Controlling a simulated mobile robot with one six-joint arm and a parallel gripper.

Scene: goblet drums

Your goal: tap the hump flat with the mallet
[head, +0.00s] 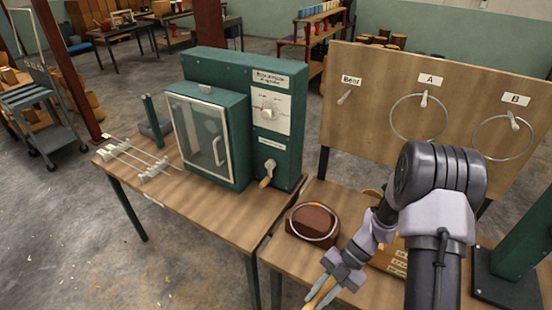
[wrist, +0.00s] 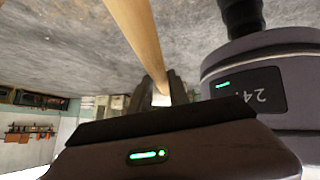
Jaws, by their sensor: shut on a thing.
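My gripper (head: 330,282) is shut on a pale wooden handle (head: 318,297), probably the mallet's, at the bottom edge of the head view. In the wrist view my gripper's fingers (wrist: 164,92) close around this handle (wrist: 137,32), which runs up out of the picture. The mallet's head is not in view. A metal ring (head: 292,228) lies on a brown rounded block (head: 314,220) on the right bench, to the upper left of my gripper. An orange patch shows at the ring's far side; whether this is the hump I cannot tell. My gripper is apart from the block.
A green machine (head: 215,73) with a windowed door, dial and lever stands on the left bench (head: 235,215). A wooden board (head: 365,75) behind the right bench holds two hanging rings, labelled A and B, and a peg labelled Bent. A green post (head: 518,245) stands at right.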

